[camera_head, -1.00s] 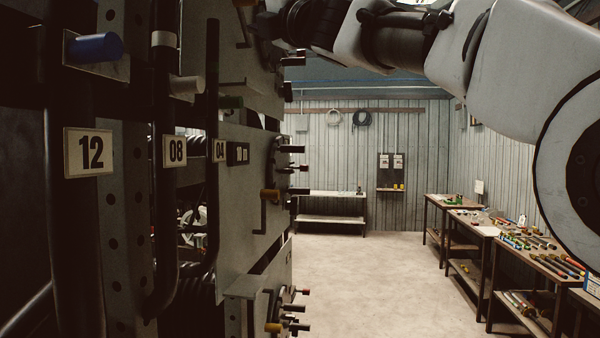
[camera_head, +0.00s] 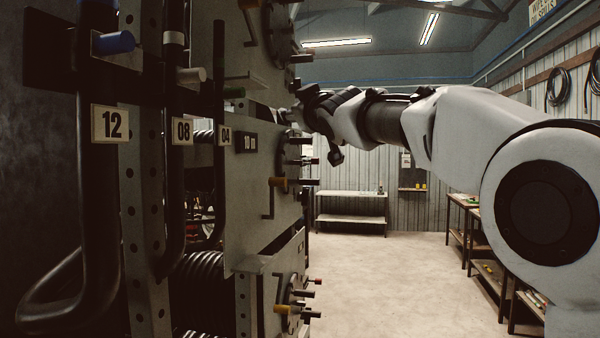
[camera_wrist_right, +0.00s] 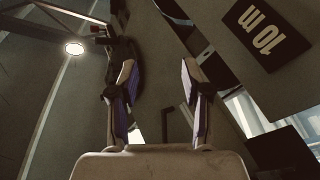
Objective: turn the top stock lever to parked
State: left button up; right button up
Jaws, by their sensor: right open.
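Several grey stock panels are stacked along the left, each with a dark bent lever. The top panel's lever (camera_head: 250,24) is at the upper edge of the head view, partly cut off. The middle panel's lever (camera_head: 270,200) has an orange grip. My right gripper (camera_head: 292,117) is beside the rack between these two, small and partly hidden by the wrist. In the right wrist view my right gripper (camera_wrist_right: 160,80) is open, with nothing clearly held. A thin dark bent rod shows beyond its fingers; I cannot tell which lever it is. My left gripper is not in view.
A "10 m" label (camera_head: 244,142) is on the middle panel; it appears upside down in the wrist view (camera_wrist_right: 266,36). Colour-tipped pegs (camera_head: 305,162) stick out from the panels. Black hoses and pegs crowd the left. The floor (camera_head: 400,280) is clear; benches (camera_head: 463,235) stand right.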

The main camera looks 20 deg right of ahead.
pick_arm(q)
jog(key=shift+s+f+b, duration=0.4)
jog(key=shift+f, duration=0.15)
pick_arm(e)
jog(key=w+d+f+m+g, duration=0.1)
jog(key=w+f+m+g, duration=0.2)
jog(key=f+m, duration=0.7)
notch_tip(320, 180, down, 3)
jog(key=shift+w+f, duration=0.1)
jog(key=shift+w, duration=0.5)
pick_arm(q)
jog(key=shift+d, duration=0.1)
pick_arm(e)
jog(key=shift+s+d, duration=0.15)
jog(key=shift+r, duration=0.2)
